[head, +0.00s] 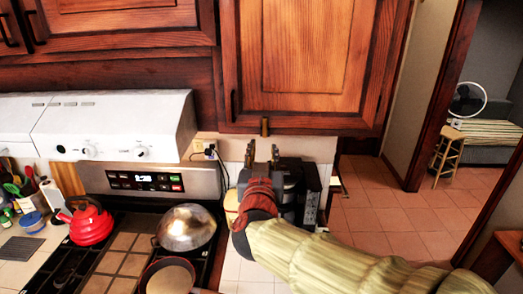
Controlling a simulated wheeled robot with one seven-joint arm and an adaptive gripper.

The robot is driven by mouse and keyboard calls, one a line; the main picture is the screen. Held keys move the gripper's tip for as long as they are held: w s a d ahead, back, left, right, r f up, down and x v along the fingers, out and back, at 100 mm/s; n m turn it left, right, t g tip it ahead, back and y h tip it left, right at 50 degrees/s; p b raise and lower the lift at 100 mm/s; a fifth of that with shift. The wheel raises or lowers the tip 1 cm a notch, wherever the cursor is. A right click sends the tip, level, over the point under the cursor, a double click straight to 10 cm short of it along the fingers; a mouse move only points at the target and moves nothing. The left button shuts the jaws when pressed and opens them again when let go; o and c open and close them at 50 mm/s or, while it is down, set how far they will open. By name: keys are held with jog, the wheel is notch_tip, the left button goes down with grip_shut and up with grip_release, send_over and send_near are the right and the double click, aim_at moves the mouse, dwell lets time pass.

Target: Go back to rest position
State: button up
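My gripper (262,154) is raised in front of the wooden wall cabinet, just below its lower edge in the picture. Its two dark fingers point up and stand apart, with nothing seen between them. My arm, in a pale green sleeve, reaches in from the lower right to a red and dark wrist. The wrist covers part of a black appliance, perhaps a coffee maker (312,190), on the white tiled counter. I cannot tell whether they touch.
A stove with a red kettle (90,225), a metal domed pan (186,228) and another pan (170,277) is at left, under a white hood (120,127). Wooden cabinets (310,60) hang above. Open tiled floor (385,215) and a stool (447,150) lie right.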

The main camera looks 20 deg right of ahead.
jog(key=shift+f, duration=0.1)
jog(key=s+a+f+n+g+y, duration=0.1)
jog(key=a+f+n+g+y, duration=0.2)
jog(key=a+f+y, duration=0.55)
jog(key=s+a+f+n+g+y+b, duration=0.1)
jog(key=s+a+f+g+b, duration=0.15)
jog(key=s+a+f, duration=0.35)
jog(key=s+d+f+n+g+b, duration=0.1)
jog(key=s+d+f+g+b, duration=0.3)
jog(key=s+f, duration=0.7)
jog(key=s+d+f+g+h+b, duration=0.1)
jog(key=s+d+f+h+b, duration=0.1)
jog(key=s+d+f+b, duration=0.1)
jog(key=s+d+f+m+g+h+b, duration=0.1)
jog(key=s+d+f+h+b, duration=0.1)
jog(key=s+d+f+b, duration=0.2)
jog(key=shift+s+d+b, duration=0.45)
jog(key=shift+s+d, duration=1.45)
jog(key=shift+d, duration=0.65)
